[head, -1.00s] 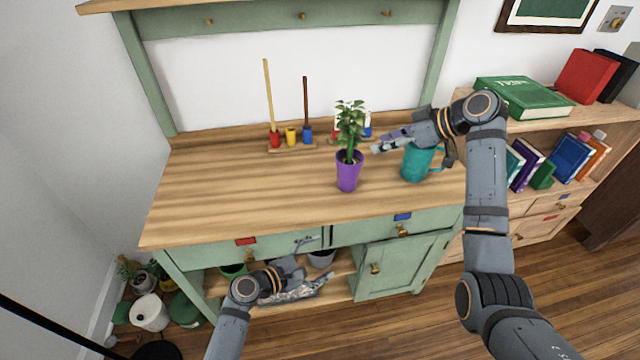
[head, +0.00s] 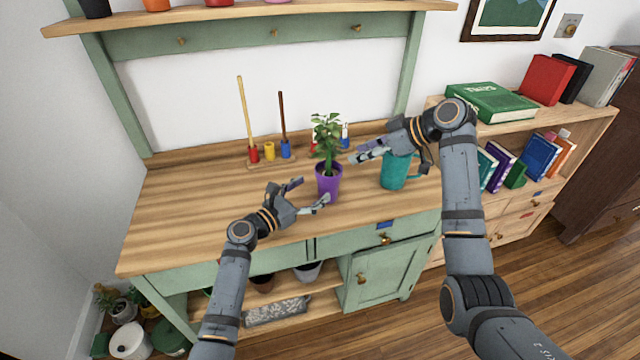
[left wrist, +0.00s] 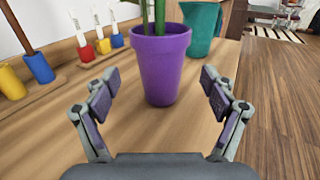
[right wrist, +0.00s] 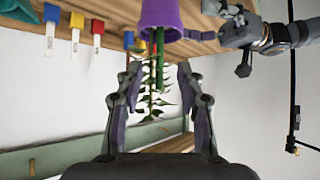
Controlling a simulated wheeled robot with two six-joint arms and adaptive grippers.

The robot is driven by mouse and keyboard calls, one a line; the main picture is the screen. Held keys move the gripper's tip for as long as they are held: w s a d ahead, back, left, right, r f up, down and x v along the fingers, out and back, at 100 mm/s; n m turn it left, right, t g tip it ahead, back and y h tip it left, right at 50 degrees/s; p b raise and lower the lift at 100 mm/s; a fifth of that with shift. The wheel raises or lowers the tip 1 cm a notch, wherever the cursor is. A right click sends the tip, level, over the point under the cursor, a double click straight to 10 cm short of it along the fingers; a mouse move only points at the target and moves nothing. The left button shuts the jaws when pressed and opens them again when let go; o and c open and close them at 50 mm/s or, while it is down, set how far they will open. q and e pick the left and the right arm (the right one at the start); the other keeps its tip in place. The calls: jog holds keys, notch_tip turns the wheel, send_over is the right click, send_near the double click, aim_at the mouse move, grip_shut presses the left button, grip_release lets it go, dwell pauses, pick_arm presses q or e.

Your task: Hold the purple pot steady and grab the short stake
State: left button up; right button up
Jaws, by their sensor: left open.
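The purple pot (head: 328,181) stands upright on the wooden bench with a leafy green plant (head: 327,135). My left gripper (head: 312,191) is open just left of the pot; in the left wrist view the pot (left wrist: 161,65) lies ahead between its fingers, apart from them. My right gripper (head: 360,154) is open right of the plant; its wrist view shows the green stems (right wrist: 159,65) beyond and between the fingers. A dark brown stake (head: 283,115) stands in a blue holder (head: 287,149), shorter than the pale stake (head: 244,110) in a red holder (head: 254,154).
A yellow holder (head: 270,151) without a stake sits between the red and blue ones. A teal jug (head: 394,170) stands right of the pot, close under my right gripper. Small coloured tags (left wrist: 99,40) stand at the back. The bench's left part (head: 190,215) is clear.

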aim_at(328, 179)
pick_arm(q)
jog(key=x, duration=0.7)
